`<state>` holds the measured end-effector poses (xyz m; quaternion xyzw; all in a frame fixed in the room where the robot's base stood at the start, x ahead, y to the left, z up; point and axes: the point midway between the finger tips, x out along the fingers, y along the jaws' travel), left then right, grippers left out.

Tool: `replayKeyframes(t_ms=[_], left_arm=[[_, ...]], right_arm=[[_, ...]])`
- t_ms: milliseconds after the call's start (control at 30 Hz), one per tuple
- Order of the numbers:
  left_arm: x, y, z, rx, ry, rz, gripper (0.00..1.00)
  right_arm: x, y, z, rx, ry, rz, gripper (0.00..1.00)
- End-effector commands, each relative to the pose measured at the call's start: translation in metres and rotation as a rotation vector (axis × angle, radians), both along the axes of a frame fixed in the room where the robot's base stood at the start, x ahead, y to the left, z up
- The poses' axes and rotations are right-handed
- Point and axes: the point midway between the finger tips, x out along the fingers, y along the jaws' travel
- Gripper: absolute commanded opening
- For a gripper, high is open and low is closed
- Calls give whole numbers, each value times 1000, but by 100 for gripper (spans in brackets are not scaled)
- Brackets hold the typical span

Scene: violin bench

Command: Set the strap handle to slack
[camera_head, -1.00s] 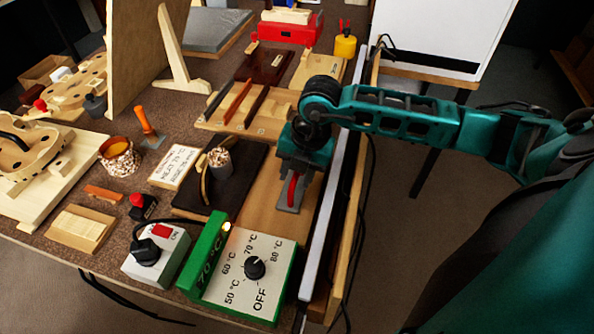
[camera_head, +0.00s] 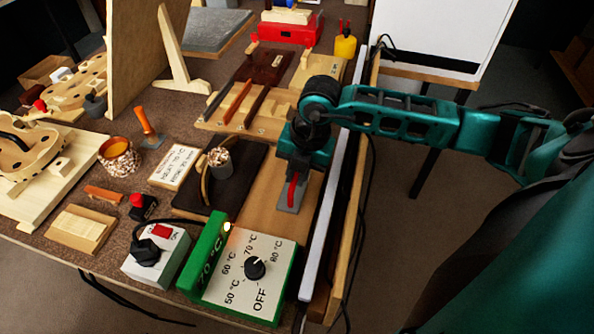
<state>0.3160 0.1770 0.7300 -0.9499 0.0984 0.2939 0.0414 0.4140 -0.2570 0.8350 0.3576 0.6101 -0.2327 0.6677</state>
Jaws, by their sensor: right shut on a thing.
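The strap handle appears to be the red lever (camera_head: 292,192) on a small grey base plate (camera_head: 290,206), on a wooden board right of the dark bending-iron base. My right gripper (camera_head: 297,175) reaches in from the right and points down over this lever. It is shut on the lever's upper part, and its fingers hide where they meet it. A strip of wood (camera_head: 205,186) stands curved beside the speckled cylinder (camera_head: 220,163) on the dark base. My left gripper is not in view.
A green-framed temperature control box (camera_head: 252,268) stands in front of the lever. Wooden strips on a board (camera_head: 240,105) lie behind my right gripper. A white rail (camera_head: 325,225) and a wooden edge with cables run along the right side.

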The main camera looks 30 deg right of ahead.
Motion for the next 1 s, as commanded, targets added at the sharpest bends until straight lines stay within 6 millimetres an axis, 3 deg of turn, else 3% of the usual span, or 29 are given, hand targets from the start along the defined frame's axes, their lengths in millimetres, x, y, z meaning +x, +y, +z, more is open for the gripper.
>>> replayKeyframes(t_ms=[400,800,833,1000], left_arm=[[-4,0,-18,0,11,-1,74],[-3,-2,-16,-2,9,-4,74],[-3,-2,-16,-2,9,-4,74],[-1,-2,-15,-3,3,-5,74]], right_arm=[[52,43,0,5,-7,-1,0],[58,49,2,5,-10,-1,0],[58,49,2,5,-10,-1,16],[58,49,2,5,-9,0,32]])
